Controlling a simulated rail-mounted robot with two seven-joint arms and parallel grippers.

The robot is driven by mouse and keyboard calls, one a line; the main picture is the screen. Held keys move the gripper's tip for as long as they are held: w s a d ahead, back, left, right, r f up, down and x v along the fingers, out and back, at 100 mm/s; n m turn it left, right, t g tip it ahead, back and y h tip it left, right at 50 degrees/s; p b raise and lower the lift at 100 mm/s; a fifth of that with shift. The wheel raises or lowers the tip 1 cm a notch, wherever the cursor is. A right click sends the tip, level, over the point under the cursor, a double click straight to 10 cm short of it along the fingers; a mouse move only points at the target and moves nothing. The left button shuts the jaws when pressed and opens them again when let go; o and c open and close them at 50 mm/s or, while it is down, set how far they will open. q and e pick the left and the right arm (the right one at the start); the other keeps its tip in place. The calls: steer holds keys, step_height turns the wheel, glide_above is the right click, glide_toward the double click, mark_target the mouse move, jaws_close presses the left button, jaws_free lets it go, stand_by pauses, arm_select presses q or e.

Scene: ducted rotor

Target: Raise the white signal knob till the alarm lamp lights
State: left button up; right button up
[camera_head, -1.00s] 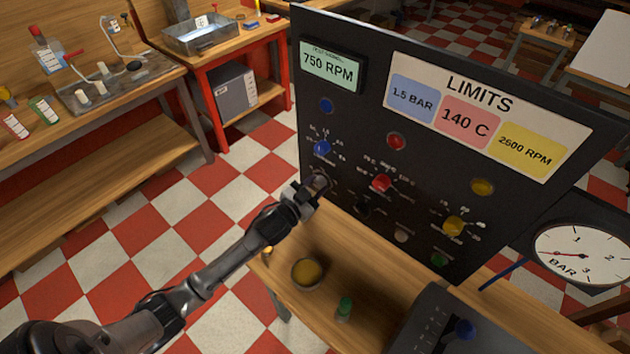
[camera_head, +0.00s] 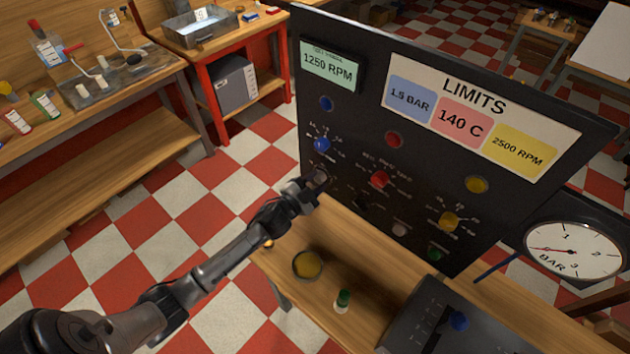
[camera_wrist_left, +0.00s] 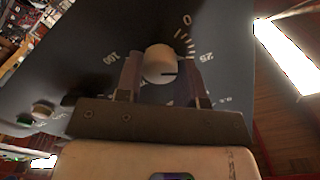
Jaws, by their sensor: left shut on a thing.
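The white signal knob (camera_wrist_left: 159,64) sits between the two fingers of my left gripper (camera_wrist_left: 160,80) in the left wrist view, shut on it. Its dark pointer line faces right, and a scale with 0, 25 and 100 surrounds it. In the head view my left gripper (camera_head: 320,178) is at the left part of the black panel (camera_head: 318,215) and hides the knob. The panel's display (camera_head: 331,65) reads 1250 RPM. Blue (camera_head: 326,103), red (camera_head: 393,139) and yellow (camera_head: 477,184) round lamps look unlit; I cannot tell which is the alarm lamp. My right gripper is not in view.
Blue (camera_head: 322,144), red (camera_head: 379,179) and yellow (camera_head: 449,221) knobs sit close by on the panel. A bar gauge (camera_head: 573,250) stands at right.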

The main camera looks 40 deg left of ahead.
arm_select(q)
steer(key=o, duration=0.9)
steer(key=s, duration=1.3)
steer(key=shift+s, duration=0.4)
